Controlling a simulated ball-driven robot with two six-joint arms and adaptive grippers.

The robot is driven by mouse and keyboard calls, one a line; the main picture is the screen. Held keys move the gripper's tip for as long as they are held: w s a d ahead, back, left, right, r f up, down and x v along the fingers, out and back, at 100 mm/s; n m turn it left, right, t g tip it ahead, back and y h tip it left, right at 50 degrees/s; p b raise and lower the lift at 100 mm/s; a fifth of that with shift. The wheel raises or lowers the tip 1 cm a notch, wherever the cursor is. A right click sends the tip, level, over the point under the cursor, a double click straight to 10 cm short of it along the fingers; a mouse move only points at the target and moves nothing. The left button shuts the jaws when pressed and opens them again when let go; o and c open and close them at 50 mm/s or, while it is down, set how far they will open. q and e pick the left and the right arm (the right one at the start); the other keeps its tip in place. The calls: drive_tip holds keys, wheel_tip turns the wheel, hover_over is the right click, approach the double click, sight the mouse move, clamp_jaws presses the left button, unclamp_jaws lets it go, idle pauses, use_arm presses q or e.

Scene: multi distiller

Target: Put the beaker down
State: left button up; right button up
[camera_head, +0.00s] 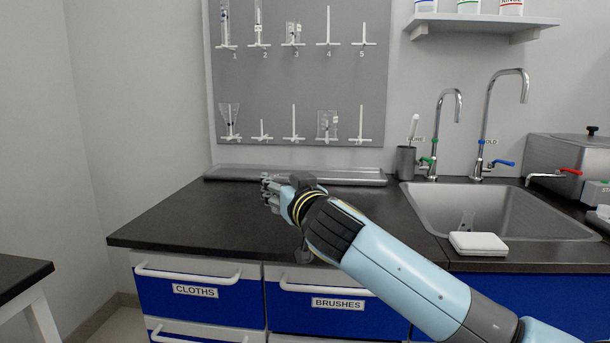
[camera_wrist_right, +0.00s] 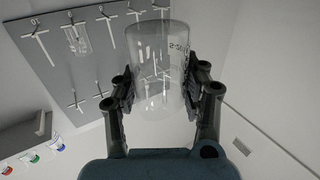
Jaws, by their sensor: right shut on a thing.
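The beaker (camera_wrist_right: 158,65) is clear glass with dark printed marks. In the right wrist view it sits between the two black fingers of my right gripper (camera_wrist_right: 162,85), which are shut on its sides. In the head view my right gripper (camera_head: 275,190) is above the dark counter (camera_head: 175,215), in front of the metal tray. I cannot make out the held beaker clearly there, nor its exact height over the counter. My left gripper is in neither view.
A grey pegboard (camera_head: 292,78) with glassware on some pegs hangs behind the counter. A metal tray (camera_head: 225,174) lies along the wall. At right are a sink (camera_head: 530,222) with taps, a white box (camera_head: 478,244) and a brush holder (camera_head: 405,162). The counter's left part is clear.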

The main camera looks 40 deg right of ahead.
drive_tip(key=a+f, duration=0.1)
drive_tip(key=w+a, duration=0.1)
drive_tip(key=w+a+f, duration=0.1)
drive_tip(key=shift+a+f+b, duration=0.3)
wheel_tip(320, 180, down, 3)
drive_tip(key=shift+r+b, duration=0.15)
drive_tip(key=shift+b, duration=0.45)
drive_tip(key=shift+f, duration=0.45)
drive_tip(key=shift+f+b, duration=0.15)
drive_tip(key=shift+b, duration=0.15)
drive_tip(key=o, duration=1.2)
drive_tip(key=shift+c, duration=0.2)
